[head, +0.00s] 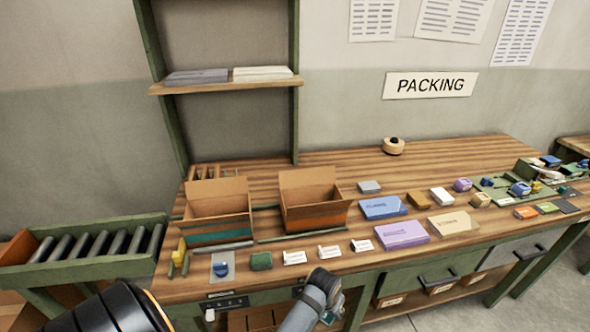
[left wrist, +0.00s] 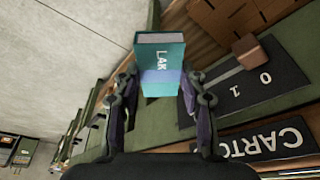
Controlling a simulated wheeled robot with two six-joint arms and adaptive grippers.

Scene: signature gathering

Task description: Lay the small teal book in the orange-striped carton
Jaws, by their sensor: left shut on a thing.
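The small teal book (left wrist: 158,60) shows in the left wrist view, upright with pale lettering on its cover. My left gripper (left wrist: 157,92) is shut on its lower part, one finger on each side. In the head view this gripper (head: 334,303) is low at the bottom centre, in front of the bench edge, and a bit of teal shows beside it. The orange-striped carton (head: 320,222) stands open on the bench, farther back, apart from the gripper. Its inside floor is hidden. My right gripper is not in view.
A teal-striped open carton (head: 220,236) stands left of the orange-striped one. Small white cards (head: 329,252) and a green item (head: 261,261) lie along the bench front. Blue (head: 382,207) and purple (head: 402,234) boxes lie to the right. A shelf (head: 225,85) hangs above.

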